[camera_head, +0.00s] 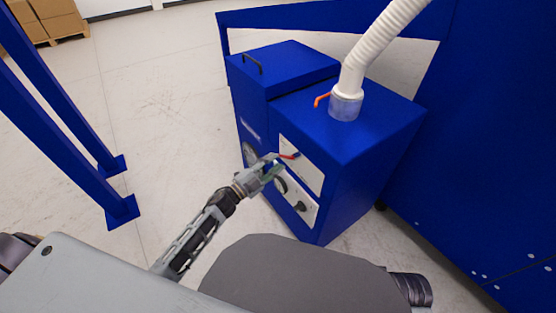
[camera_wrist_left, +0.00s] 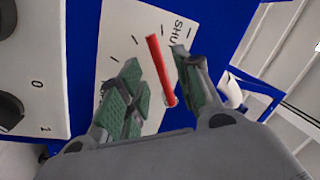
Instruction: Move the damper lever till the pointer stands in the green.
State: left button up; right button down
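A red lever (camera_head: 289,156) sits on a white plate on the front of the blue cabinet. In the left wrist view the lever (camera_wrist_left: 158,65) stands out from a plate (camera_wrist_left: 118,28) with tick marks and lettering starting "SHU". My left gripper (camera_head: 274,164) is at this plate. In the wrist view its green-padded fingers (camera_wrist_left: 157,72) are apart on either side of the lever, with a gap on the left; contact on the right cannot be told. A round gauge (camera_head: 249,154) on the cabinet front is partly hidden by the gripper; its pointer cannot be read.
A black knob (camera_head: 300,206) and a dark round part lie on a lower white panel. A white hose (camera_head: 375,45) enters the blue cabinet's top (camera_head: 372,119) beside an orange handle (camera_head: 321,100). Blue posts (camera_head: 70,150) stand left, with open floor between.

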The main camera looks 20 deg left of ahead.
pick_arm(q)
jog(key=v, duration=0.7)
jog(key=shift+s+a, duration=0.1)
jog(key=shift+f, duration=0.1)
dwell(0.6)
